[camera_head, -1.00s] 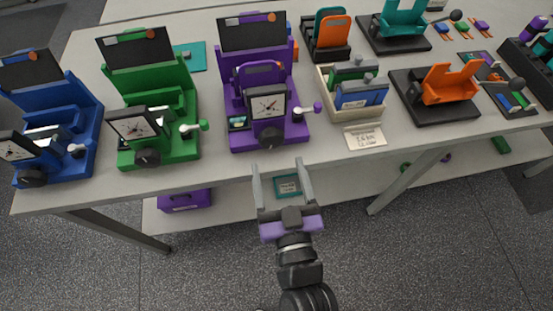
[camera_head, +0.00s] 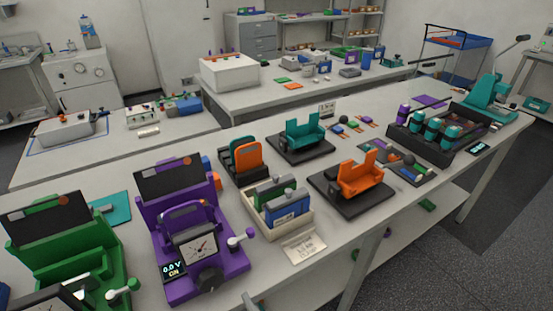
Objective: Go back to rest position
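Only a small grey tip of my gripper (camera_head: 251,301) shows, at the bottom edge of the head view, just in front of the table's front edge. The rest of my gripper and arm is out of frame, so its opening is hidden. The purple cycler (camera_head: 190,235) stands just left of and behind the tip. It has a dial, a lever with a white handle and a small display that appears to read 0.0 V. The green cycler (camera_head: 68,258) stands further left, cut off by the frame.
The table (camera_head: 345,218) also carries a cream box (camera_head: 277,226) of battery blocks, an orange cradle (camera_head: 361,178), a teal cradle (camera_head: 303,135) and a dark rack (camera_head: 440,140) of cylinders. A paper label (camera_head: 305,246) lies near the front edge. Open floor (camera_head: 450,265) lies at the lower right.

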